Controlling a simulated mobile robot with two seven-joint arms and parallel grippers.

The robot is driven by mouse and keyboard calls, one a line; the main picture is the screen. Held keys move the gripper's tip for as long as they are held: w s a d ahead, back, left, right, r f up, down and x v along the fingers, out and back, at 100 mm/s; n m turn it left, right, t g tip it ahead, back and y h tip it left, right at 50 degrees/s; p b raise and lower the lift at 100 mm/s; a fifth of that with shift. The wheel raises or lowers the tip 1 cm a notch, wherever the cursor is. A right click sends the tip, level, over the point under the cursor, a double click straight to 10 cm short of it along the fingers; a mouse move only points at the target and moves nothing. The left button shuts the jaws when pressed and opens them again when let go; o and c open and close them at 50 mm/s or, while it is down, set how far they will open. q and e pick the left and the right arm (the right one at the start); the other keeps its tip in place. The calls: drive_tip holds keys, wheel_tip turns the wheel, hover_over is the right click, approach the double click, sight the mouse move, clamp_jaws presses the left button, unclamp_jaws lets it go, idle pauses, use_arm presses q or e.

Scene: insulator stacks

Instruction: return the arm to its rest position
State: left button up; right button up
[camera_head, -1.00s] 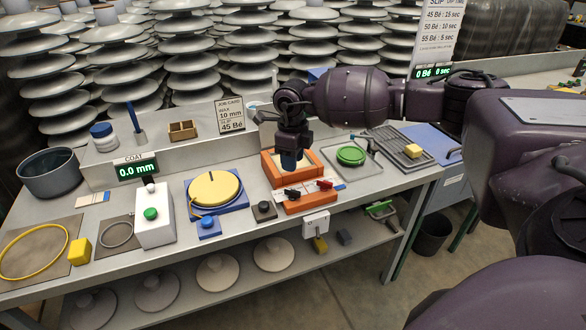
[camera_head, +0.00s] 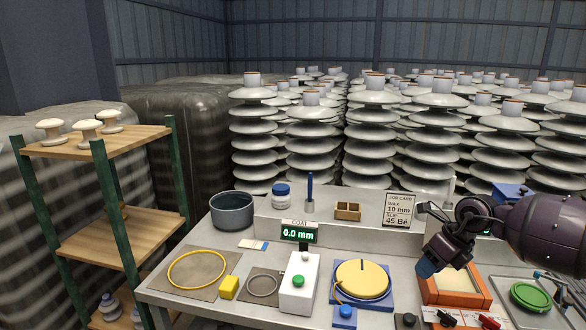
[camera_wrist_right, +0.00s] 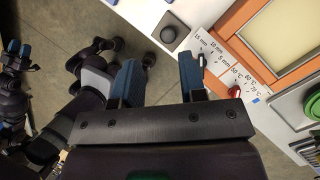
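My right arm (camera_head: 545,232) comes in from the right in the head view. Its gripper (camera_head: 430,266) hangs over the bench, just left of the orange frame with a cream panel (camera_head: 458,281). In the right wrist view its two blue fingers (camera_wrist_right: 160,78) stand apart with nothing between them. Past them show the floor, the bench edge and a dark knob (camera_wrist_right: 169,33). The left arm is not in the head view. At the far left of the wrist view, dark parts with blue tips (camera_wrist_right: 16,47) look like my left gripper; their opening is unclear.
The bench holds a yellow disc on a blue base (camera_head: 362,279), a white box with a green button (camera_head: 299,284), a grey pot (camera_head: 232,210) and a job card (camera_head: 399,208). A green tray part (camera_head: 530,297) lies right. A wooden shelf (camera_head: 100,141) stands left; insulator stacks stand behind.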

drive_tip(key=a+r+m+t+y, duration=0.4)
drive_tip(key=a+m+y, duration=0.2)
drive_tip(key=a, duration=0.4)
drive_tip(key=a+r+m+t+y, duration=0.4)
drive_tip(key=a+m+t+y, duration=0.15)
drive_tip(key=a, duration=0.35)
drive_tip(key=s+d+f+m+t+h, duration=0.2)
drive_tip(key=s+d+f+m+h, duration=0.25)
drive_tip(key=f+m, duration=0.5)
drive_tip(key=s+d+f+m+t+h, duration=0.25)
drive_tip(key=s+f+m+h, duration=0.35)
drive_tip(key=m, duration=0.6)
drive_tip(key=s+d+f+m+g+h, duration=0.2)
drive_tip(key=s+d+f+m, duration=0.1)
drive_tip(key=s+f, duration=0.6)
drive_tip(key=s+d+f+m+g+h, duration=0.2)
drive_tip(key=s+f, duration=0.6)
drive_tip(key=s, duration=0.5)
drive_tip(key=d+m+g, duration=0.1)
drive_tip(key=d+m, duration=0.1)
drive_tip(key=m, duration=0.1)
drive_tip(key=shift+s+d+f+h, duration=0.15)
drive_tip(key=shift+s+f+h, duration=0.15)
drive_tip(key=shift+f+h, duration=0.1)
